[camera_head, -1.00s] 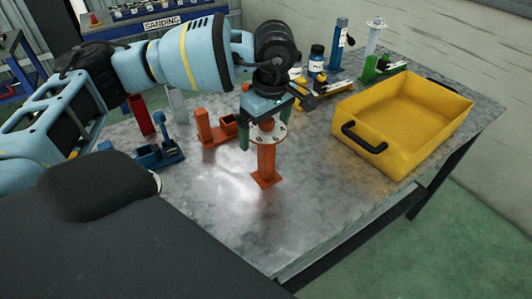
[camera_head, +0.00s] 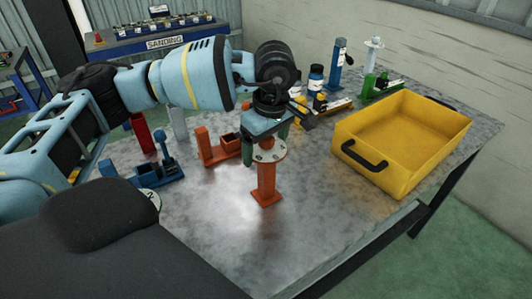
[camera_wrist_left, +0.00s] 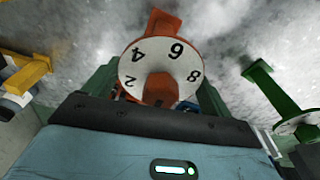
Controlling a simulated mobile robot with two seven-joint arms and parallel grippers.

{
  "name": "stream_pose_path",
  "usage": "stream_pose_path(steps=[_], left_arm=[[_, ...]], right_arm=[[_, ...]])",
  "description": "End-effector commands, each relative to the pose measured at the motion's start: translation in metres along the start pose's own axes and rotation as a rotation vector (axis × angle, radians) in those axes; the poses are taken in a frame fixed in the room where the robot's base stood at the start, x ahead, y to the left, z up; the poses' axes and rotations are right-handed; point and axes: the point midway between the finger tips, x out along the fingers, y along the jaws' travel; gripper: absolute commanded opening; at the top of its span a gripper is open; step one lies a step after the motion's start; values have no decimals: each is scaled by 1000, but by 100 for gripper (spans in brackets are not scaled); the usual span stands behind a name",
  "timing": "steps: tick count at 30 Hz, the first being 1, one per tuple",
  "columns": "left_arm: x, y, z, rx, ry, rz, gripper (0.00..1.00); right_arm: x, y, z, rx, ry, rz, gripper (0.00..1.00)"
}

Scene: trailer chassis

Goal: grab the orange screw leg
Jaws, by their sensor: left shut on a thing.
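The orange screw leg (camera_head: 267,184) stands upright on the metal table, with a square foot plate at the bottom and a pale round disc on top. In the left wrist view the disc of the leg (camera_wrist_left: 160,68) shows the numbers 2, 4, 6 and 8. My left gripper (camera_head: 265,142) reaches down from above and is shut on the leg near its top. Its green fingers sit on either side, and the wrist view shows the gripper (camera_wrist_left: 158,88) around the leg. The exact contact is partly hidden by the disc. My right gripper is not in view.
A yellow bin (camera_head: 360,170) with black handles stands to the right. A red-orange bracket part (camera_head: 207,150) and a blue part (camera_head: 165,165) stand to the left. Bottles (camera_head: 316,80) and green and blue parts are behind.

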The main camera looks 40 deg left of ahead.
Motion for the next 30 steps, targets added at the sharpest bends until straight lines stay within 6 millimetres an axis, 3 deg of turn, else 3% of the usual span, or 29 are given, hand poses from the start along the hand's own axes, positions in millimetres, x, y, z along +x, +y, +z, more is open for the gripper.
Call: stream_pose_path(steps=[9, 24, 30], left_arm=[[-35, 1, -4, 1, -1, 4, 32], [-48, -95, 49, 5, 2, 2, 32], [-54, -123, 66, 4, 0, 3, 32]], right_arm=[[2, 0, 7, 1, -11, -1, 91], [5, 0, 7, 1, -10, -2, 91], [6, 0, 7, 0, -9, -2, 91]])
